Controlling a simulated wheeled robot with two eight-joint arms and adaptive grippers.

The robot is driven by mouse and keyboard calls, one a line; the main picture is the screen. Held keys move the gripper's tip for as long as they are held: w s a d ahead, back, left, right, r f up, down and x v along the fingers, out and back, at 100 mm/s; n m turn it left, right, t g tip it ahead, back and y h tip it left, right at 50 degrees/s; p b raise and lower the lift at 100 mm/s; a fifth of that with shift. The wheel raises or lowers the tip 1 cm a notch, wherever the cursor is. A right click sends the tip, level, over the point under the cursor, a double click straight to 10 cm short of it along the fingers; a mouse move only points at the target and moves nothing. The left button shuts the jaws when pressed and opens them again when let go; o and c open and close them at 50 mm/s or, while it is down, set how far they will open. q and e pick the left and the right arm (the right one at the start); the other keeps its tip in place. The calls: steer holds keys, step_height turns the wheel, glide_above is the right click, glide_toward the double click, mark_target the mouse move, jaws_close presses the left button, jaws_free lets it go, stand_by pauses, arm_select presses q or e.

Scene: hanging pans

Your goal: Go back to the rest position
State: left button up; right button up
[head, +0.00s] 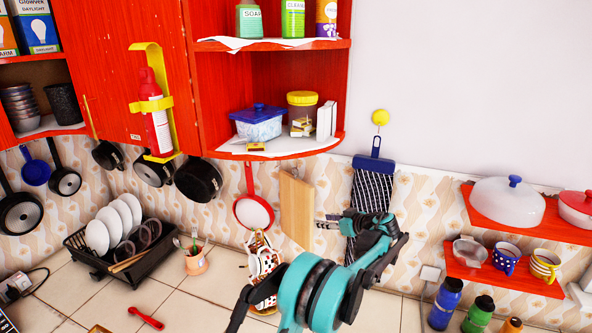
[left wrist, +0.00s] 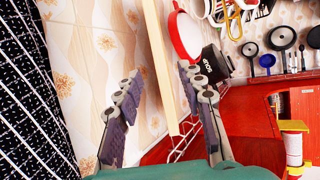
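My left gripper (head: 328,221) is in front of the tiled wall, close to the hanging wooden board (head: 297,208) and the striped dark cloth (head: 371,190). In the left wrist view, my left gripper (left wrist: 160,78) has its two fingers spread apart with nothing held between them. The board's edge (left wrist: 165,60) shows beyond the gap, and the cloth (left wrist: 35,90) fills the left side. My right gripper is in neither view.
Pans hang on the wall, including a red-rimmed one (head: 253,211) and a black one (head: 199,180). A red cabinet (head: 140,60) overhangs at upper left. Red shelves (head: 540,229) with a lidded pan and mugs stand at right. A dish rack (head: 115,262) and bottles (head: 446,303) are below.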

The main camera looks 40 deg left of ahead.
arm_select(q)
steer(key=shift+v, duration=1.7)
steer(key=s+d+f+m+t+h+b, duration=0.1)
steer(key=s+d+f+m+h+b, duration=0.3)
steer(key=s+d+f+b, duration=0.3)
steer(key=s+d+f+m+t+h+b, duration=0.2)
steer(key=s+d+f+m+h+b, duration=0.2)
steer(key=s+f, duration=0.7)
steer(key=s+d+f+m+t+h+b, duration=0.1)
steer(key=s+d+f+m+h+b, duration=0.3)
steer(key=s+d+f+m+b, duration=0.3)
steer(key=s+d+f+b, duration=0.2)
steer(key=s+d+b, duration=0.3)
steer(key=s, duration=0.5)
steer(key=shift+s+d+m+h, duration=0.2)
steer(key=shift+d+m+h, duration=0.15)
steer(key=shift+d, duration=0.3)
